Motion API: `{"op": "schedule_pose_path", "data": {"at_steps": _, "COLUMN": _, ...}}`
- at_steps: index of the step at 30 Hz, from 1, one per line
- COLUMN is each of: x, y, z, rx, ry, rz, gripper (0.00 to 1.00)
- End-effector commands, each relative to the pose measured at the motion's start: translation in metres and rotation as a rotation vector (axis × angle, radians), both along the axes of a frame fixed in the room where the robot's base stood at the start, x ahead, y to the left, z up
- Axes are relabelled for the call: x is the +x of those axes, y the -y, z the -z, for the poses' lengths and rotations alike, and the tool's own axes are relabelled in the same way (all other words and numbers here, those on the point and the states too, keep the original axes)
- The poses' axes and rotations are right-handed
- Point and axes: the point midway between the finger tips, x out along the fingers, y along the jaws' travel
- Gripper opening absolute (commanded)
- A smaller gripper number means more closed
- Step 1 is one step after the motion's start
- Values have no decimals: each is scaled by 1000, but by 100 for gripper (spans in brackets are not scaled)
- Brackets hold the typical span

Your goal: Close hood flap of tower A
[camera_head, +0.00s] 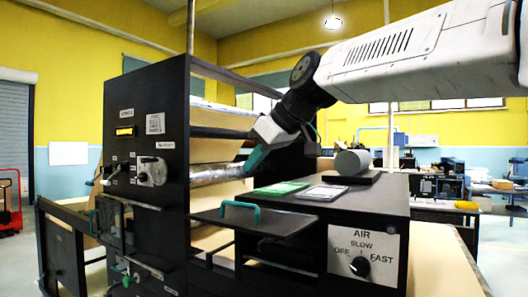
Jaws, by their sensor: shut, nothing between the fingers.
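The black tower (158,170) stands left of centre, with a small lit display and labels on its face. A black flap (262,224) sticks out roughly level, low at the tower's right side. A teal handle (240,207) stands up near its left end. I take this panel for the hood flap; no "tower A" lettering is readable. My gripper (253,163) is shut and empty, pointing down and left. It appears above the flap and handle, in front of a shiny roller (215,173). I see a gap in the picture between gripper and handle.
Right of the flap is a black cabinet (385,210) with an AIR dial panel (364,256). Green and white cards (280,188) and a grey cylinder on a black plate (352,163) lie on top. Brown paper runs behind the tower. A red pallet jack (10,200) stands far left.

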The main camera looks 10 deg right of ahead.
Motion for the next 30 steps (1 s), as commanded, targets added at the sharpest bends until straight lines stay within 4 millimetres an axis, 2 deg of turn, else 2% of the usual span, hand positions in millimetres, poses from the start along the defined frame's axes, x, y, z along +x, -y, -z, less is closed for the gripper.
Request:
{"op": "schedule_pose_path", "data": {"at_steps": 6, "x": 22, "y": -22, "z": 34, "rx": -1, "ry": -2, "rz": 0, "gripper": 0}}
{"op": "schedule_pose_path", "data": {"at_steps": 13, "x": 23, "y": -18, "z": 62, "rx": -1, "ry": -1, "rz": 2, "gripper": 0}}
{"op": "schedule_pose_path", "data": {"at_steps": 18, "x": 24, "y": -17, "z": 68, "rx": -1, "ry": -1, "rz": 2, "gripper": 0}}
{"op": "schedule_pose_path", "data": {"at_steps": 30, "x": 24, "y": -14, "z": 70, "rx": -5, "ry": 6, "rz": 6, "gripper": 0}}
